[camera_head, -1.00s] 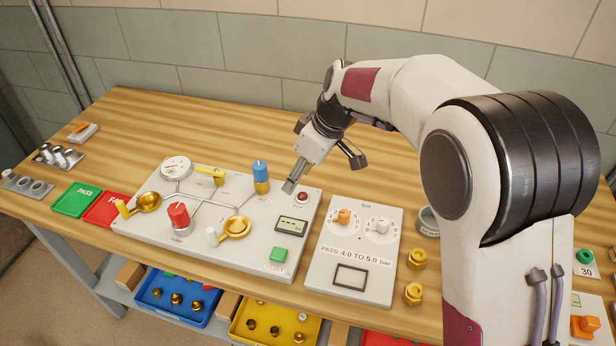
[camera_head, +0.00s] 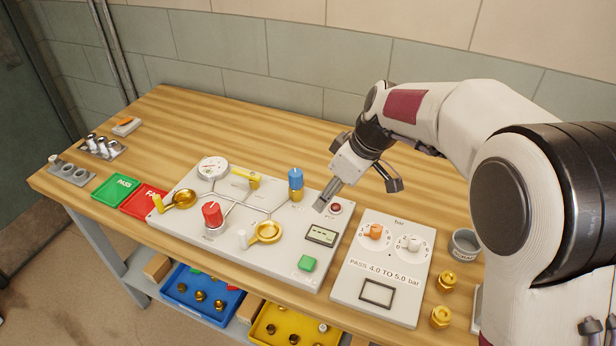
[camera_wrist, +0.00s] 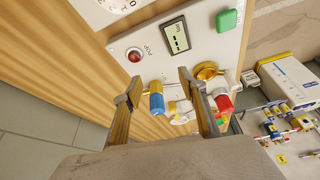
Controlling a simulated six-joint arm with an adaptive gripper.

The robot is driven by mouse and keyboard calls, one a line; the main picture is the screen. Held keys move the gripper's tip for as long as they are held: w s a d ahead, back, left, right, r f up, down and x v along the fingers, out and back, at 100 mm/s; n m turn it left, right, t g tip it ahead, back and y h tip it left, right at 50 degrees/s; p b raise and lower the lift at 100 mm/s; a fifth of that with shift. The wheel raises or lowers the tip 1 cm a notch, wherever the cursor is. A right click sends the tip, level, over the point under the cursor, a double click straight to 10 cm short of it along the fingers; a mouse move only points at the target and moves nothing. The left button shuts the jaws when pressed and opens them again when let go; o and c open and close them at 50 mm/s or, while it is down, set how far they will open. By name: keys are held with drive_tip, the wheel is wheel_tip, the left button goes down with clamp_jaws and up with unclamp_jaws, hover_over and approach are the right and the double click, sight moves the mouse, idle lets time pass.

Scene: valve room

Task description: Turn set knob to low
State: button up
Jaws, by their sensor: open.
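The test panel (camera_head: 270,258) lies on the bench with a blue-topped knob (camera_head: 295,180) at its back right and a red knob (camera_head: 212,214) nearer the front. A separate plate (camera_head: 348,285) carries an orange knob (camera_head: 375,231) and a white knob (camera_head: 412,243) on numbered dials. I cannot read which knob is labelled set. My gripper (camera_head: 323,203) is open and empty above the panel's back right, between the blue knob and a red button (camera_head: 336,208). In the wrist view, the blue knob (camera_wrist: 157,100) shows between the open fingers (camera_wrist: 157,88); contact is not visible.
Brass-handled levers (camera_head: 265,233) and a gauge (camera_head: 213,168) stand on the panel. Green (camera_head: 115,188) and red (camera_head: 142,199) trays lie left. A grey cup (camera_head: 464,245) and brass fittings (camera_head: 447,281) stand right of the dial plate. The bench behind the panel is clear.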

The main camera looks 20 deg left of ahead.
drive_tip(key=s+a+h, duration=0.1)
drive_tip(key=s+a, duration=0.1)
drive_tip(key=a, duration=0.6)
wheel_tip(320, 180, up, 5)
drive_tip(key=m+t+h, duration=0.2)
drive_tip(key=m+t, duration=0.1)
drive_tip(key=m, duration=0.7)
hover_over(295, 173)
drive_tip(key=s+d, duration=0.1)
drive_tip(key=s, duration=0.1)
drive_tip(key=shift+s+f+m, duration=0.15)
drive_tip(key=shift+s+m, duration=0.05)
drive_tip(key=shift+m, duration=0.5)
drive_tip(key=shift+f, duration=0.1)
drive_tip(key=shift+x, duration=3.8)
drive_tip(key=shift+w+a, duration=0.1)
drive_tip(key=shift+w, duration=0.05)
drive_tip(key=c, duration=1.1)
